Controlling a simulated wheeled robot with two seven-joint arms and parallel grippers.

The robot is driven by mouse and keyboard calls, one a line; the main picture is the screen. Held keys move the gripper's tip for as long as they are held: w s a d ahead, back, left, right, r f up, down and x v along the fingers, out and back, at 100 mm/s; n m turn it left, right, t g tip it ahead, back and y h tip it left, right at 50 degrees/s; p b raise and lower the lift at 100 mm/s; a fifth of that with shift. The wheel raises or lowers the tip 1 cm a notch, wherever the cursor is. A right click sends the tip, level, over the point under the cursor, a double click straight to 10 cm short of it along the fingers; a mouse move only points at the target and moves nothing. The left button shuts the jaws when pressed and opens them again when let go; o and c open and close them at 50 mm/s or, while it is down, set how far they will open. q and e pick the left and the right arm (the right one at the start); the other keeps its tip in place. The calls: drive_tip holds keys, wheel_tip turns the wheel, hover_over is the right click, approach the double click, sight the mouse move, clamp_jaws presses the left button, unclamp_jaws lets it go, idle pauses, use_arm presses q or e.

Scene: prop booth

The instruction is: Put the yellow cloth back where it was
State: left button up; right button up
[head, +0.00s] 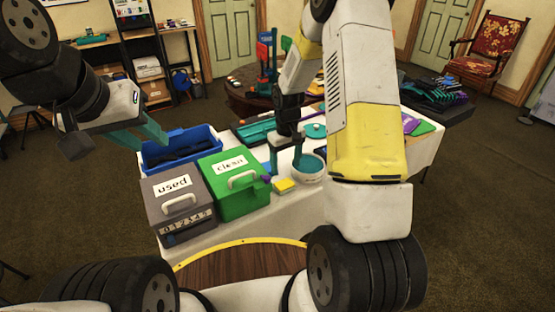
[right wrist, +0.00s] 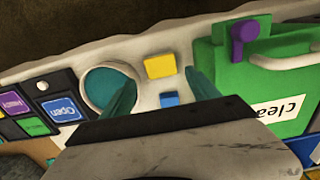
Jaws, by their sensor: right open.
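The yellow cloth (head: 284,186) is a small folded square lying on the white table, in front of the teal bowl (head: 307,168) and right of the green "clean" box (head: 236,187). My right gripper (head: 286,160) is open and empty, above and behind the cloth. In the right wrist view the yellow cloth (right wrist: 160,66) shows just past the gap between the open fingers (right wrist: 160,88), with a small blue piece (right wrist: 169,99) beside it. My left gripper (head: 150,140) hangs over the left end of the table; its fingers are partly seen and their opening is unclear.
A grey "used" box (head: 179,203) stands left of the green box, with a blue bin (head: 178,148) behind both. The purple knob (right wrist: 243,35) sticks out from the green box near the cloth. Coloured cards, one reading "Open" (right wrist: 62,109), lie beyond the bowl.

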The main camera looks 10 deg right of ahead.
drive_tip(key=s+r+m+t, duration=0.1)
drive_tip(key=s+r, duration=0.2)
drive_tip(key=r, duration=0.7)
drive_tip(key=s+r+t, duration=0.2)
drive_tip(key=s+r, duration=0.2)
drive_tip(key=r, duration=0.5)
drive_tip(key=s+a+r+m+t+y, duration=0.1)
drive_tip(key=s+r, duration=0.4)
drive_tip(key=s, duration=0.3)
drive_tip(key=s+a+r+m+t+y, duration=0.1)
drive_tip(key=s+r+t, duration=0.1)
drive_tip(key=s+r, duration=0.4)
drive_tip(key=s, duration=0.3)
drive_tip(key=shift+a+r, duration=0.15)
drive_tip(key=shift+r, duration=0.05)
